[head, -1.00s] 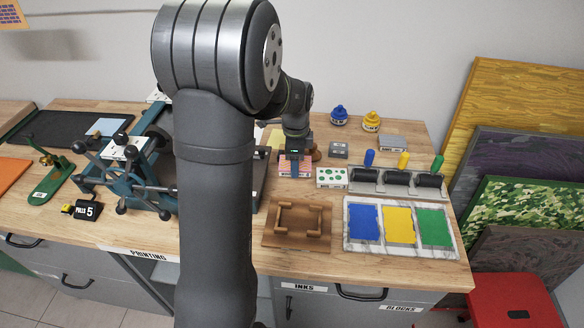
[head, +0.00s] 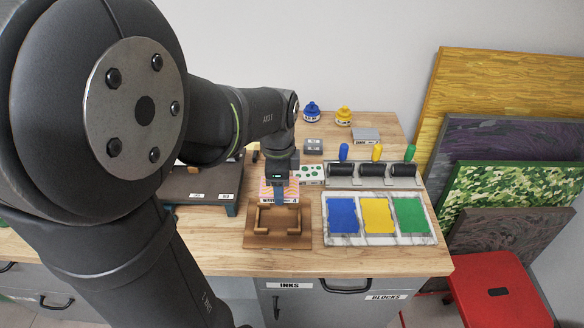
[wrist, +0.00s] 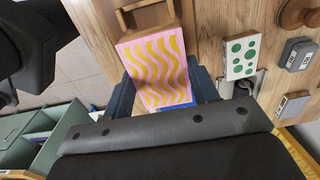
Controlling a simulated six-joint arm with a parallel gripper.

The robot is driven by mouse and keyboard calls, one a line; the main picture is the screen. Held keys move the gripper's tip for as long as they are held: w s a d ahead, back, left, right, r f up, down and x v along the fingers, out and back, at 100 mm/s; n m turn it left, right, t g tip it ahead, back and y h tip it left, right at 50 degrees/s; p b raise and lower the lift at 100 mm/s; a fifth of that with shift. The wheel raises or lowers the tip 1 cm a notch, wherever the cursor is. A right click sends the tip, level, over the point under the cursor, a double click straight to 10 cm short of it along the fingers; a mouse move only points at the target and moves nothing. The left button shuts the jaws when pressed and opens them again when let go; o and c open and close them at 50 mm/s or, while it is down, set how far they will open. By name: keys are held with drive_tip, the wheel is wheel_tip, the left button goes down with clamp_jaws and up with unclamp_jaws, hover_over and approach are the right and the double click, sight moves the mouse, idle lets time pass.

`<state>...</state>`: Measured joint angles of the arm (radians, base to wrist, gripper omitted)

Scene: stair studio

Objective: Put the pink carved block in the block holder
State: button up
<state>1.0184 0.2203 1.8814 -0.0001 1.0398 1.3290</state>
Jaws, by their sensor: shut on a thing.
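The pink carved block (wrist: 158,70) has wavy yellow lines on its face. In the wrist view it sits between the two fingers of my gripper (wrist: 164,92), which is shut on it. In the head view my gripper (head: 281,192) hides part of the block (head: 266,196), and its front edge carries a label. The block holder (head: 252,240) is a brown wooden board with raised corner pieces. The block is at the holder's back side in the head view, seemingly above the bench; the exact gap is unclear. Part of the holder (wrist: 126,20) shows beyond the block in the wrist view.
A white block with green dots (head: 309,174) lies just behind and right of my gripper. A marble slab (head: 333,236) with blue, yellow and green ink is right of the holder. Rollers (head: 372,171) stand behind it. The press (head: 195,190) is on the left.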

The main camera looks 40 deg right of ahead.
drive_tip(key=shift+s+a+f, duration=0.15)
drive_tip(key=shift+s+a, duration=0.05)
drive_tip(key=shift+a, duration=0.45)
hover_over(278, 221)
drive_tip(key=shift+f, duration=3.6)
drive_tip(key=shift+f, duration=1.25)
drive_tip(key=o, duration=1.1)
drive_tip(key=shift+r, duration=0.15)
drive_tip(key=shift+r, duration=3.85)
